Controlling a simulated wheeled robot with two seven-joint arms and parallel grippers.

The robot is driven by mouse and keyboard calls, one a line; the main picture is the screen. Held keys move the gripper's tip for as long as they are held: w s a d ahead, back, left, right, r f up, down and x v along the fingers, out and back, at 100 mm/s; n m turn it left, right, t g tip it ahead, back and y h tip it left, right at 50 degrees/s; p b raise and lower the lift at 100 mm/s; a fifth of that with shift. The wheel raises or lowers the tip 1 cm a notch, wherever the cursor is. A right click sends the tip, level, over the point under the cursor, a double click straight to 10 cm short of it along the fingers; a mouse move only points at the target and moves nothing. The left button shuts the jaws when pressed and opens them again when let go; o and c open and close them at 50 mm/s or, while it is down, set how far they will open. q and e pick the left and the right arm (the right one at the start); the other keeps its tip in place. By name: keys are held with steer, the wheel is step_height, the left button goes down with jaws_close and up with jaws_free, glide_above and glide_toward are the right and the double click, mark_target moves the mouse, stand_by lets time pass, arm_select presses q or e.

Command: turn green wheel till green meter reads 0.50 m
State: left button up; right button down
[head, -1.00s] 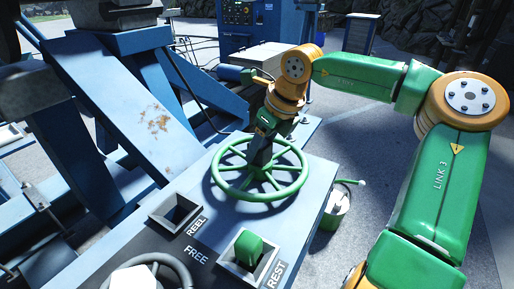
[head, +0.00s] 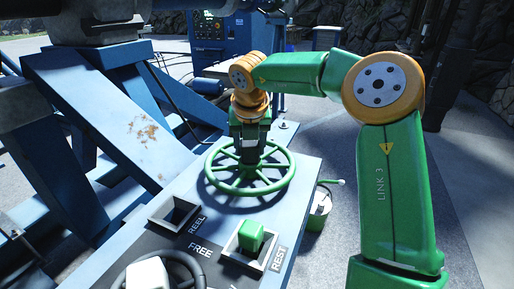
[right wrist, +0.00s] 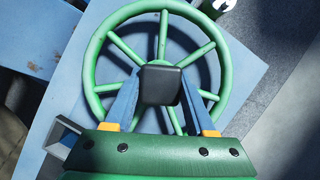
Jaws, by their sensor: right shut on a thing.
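The green wheel (head: 250,191) lies flat on the blue console, with several spokes, and it also fills the right wrist view (right wrist: 225,70). My right gripper (head: 249,152) points down at its middle. In the right wrist view the gripper's two blue fingers (right wrist: 160,98) stand on either side of the wheel's black square hub (right wrist: 160,84) and are shut on it. No green meter can be read in these frames; a small lit display (head: 208,13) on the far blue cabinet is too small to read. My left gripper is out of view.
A green lever (head: 251,234) stands in a slot beside the REST label. An empty-looking slot (head: 174,213) is near the REEL label. A dark wheel with a white hub (head: 148,273) is at the bottom. Blue frame beams (head: 95,110) rise on the left.

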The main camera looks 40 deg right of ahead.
steer(key=shift+w+r+m+g+h+p, duration=0.1)
steer(key=shift+m+g+h+p, duration=0.1)
steer(key=shift+m, duration=0.4)
steer(key=shift+r+m+g+h+p, duration=0.1)
steer(key=shift+m+p, duration=0.1)
steer(key=shift+m, duration=0.4)
steer(key=shift+m+g+h+p, duration=0.35)
steer(key=shift+m+p, duration=0.25)
steer(key=shift+m, duration=1)
steer(key=shift+c, duration=1.2)
jaws_free()
steer(key=shift+f, duration=0.15)
steer(key=p+v, duration=0.1)
steer(key=v, duration=0.6)
steer(key=shift+d, duration=0.15)
steer(key=shift+g, duration=0.25)
